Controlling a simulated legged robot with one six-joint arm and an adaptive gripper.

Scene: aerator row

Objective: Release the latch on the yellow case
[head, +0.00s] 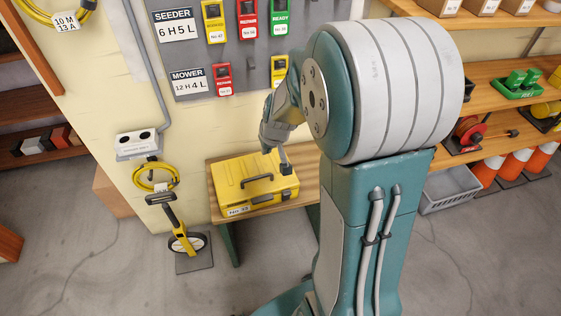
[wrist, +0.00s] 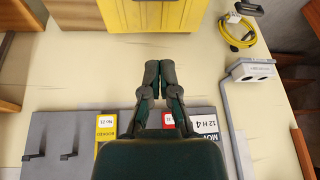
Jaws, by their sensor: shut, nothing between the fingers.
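The yellow case (head: 232,186) lies closed on a wooden bench, with a dark carry handle on its lid and a label reading No 33 on its front. Its yellow body also shows at the top edge of the wrist view (wrist: 155,14). My gripper (head: 284,160) is over the right part of the case in the head view. In the wrist view my gripper (wrist: 160,66) has its two dark fingers together, with nothing between them and the case beyond their tips. I cannot clearly make out the latch or whether the fingers touch the case.
The wooden bench (head: 305,182) stands against a pale wall. A grey board (head: 190,50) with colored tags hangs above. A yellow measuring wheel (head: 182,240) stands left of the bench, below a coiled yellow cable (head: 156,178). Shelves, orange cones and a grey crate (head: 450,190) are at right.

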